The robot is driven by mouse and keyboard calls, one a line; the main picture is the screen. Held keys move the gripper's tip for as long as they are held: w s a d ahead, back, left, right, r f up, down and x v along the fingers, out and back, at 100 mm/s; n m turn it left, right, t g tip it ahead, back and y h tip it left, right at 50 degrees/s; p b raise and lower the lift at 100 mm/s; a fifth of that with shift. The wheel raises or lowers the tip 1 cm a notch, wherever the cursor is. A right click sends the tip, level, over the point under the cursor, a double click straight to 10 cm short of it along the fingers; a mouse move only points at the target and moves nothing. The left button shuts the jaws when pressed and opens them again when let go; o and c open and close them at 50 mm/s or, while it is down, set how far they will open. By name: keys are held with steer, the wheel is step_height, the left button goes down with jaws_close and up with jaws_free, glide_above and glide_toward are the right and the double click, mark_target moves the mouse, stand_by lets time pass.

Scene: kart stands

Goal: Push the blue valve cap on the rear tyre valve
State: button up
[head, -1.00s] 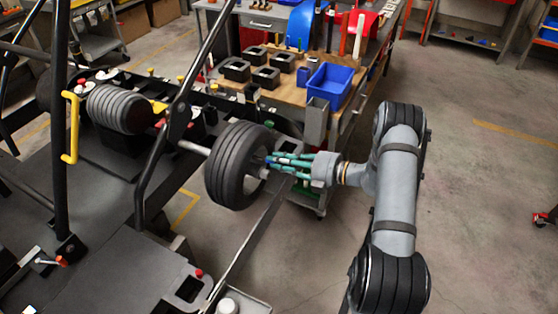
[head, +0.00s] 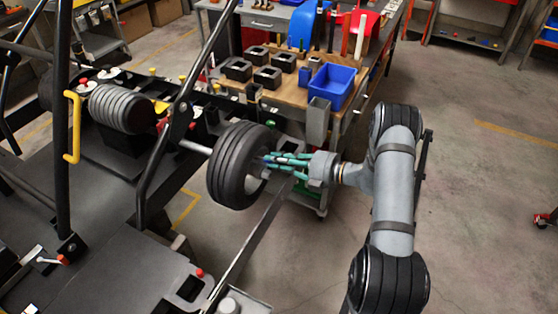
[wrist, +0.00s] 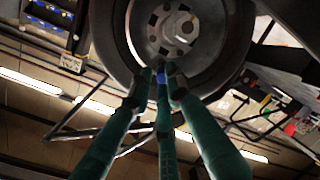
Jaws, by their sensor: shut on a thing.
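The rear tyre (head: 236,166) is a black ribbed wheel on the kart's axle, and it also shows in the wrist view (wrist: 112,50) with its grey hub. My gripper (head: 270,163) has green fingers that reach to the wheel's outer face. In the wrist view the fingertips (wrist: 161,74) are drawn together around the blue valve cap (wrist: 161,78), of which only a small part shows between them. The cap lies at the lower part of the hub. The valve itself is hidden, and I cannot tell whether the cap touches it.
A workbench (head: 290,92) with black blocks and a blue bin (head: 332,85) stands behind the wheel. The kart frame (head: 150,180) with its dark bars fills the left. Open floor (head: 470,210) lies to the right.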

steer(key=shift+x, duration=0.85)
steer(key=o, duration=0.8)
steer(key=v, duration=1.2)
steer(key=x, duration=1.2)
steer(key=shift+s+d, duration=0.15)
steer(key=shift+d, duration=0.2)
